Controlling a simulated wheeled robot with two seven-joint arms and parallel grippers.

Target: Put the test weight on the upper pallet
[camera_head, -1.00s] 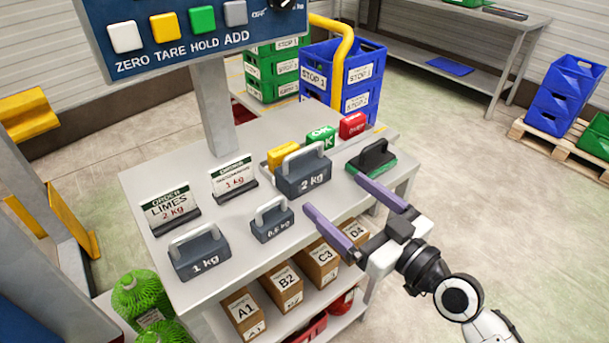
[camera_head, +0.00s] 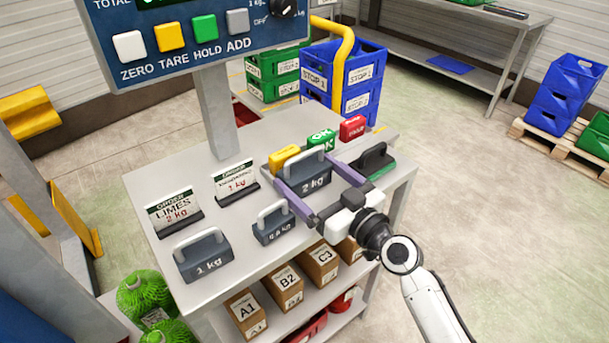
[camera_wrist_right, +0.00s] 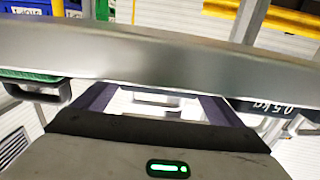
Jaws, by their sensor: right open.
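Three grey test weights with handles stand on the table (camera_head: 150,190): the 2 kg weight (camera_head: 316,184) at the back, the 0.5 kg weight (camera_head: 274,233) and the 1 kg weight (camera_head: 207,262) nearer. My right gripper (camera_head: 306,174) is open, its purple fingers either side of the 2 kg weight; contact cannot be told. In the right wrist view the fingers (camera_wrist_right: 160,108) are apart, and a wide grey bar (camera_wrist_right: 160,55) crosses close to the camera. A wooden pallet (camera_head: 540,143) lies on the floor at the right under blue crates. My left gripper is out of view.
Yellow (camera_head: 284,157), green (camera_head: 322,139) and red (camera_head: 353,128) blocks and a black-handled stamp (camera_head: 374,160) stand near the 2 kg weight. Order cards (camera_head: 172,211) stand at the left. A button panel (camera_head: 200,40) rises on a post behind. Labelled boxes (camera_head: 286,285) fill the shelf below.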

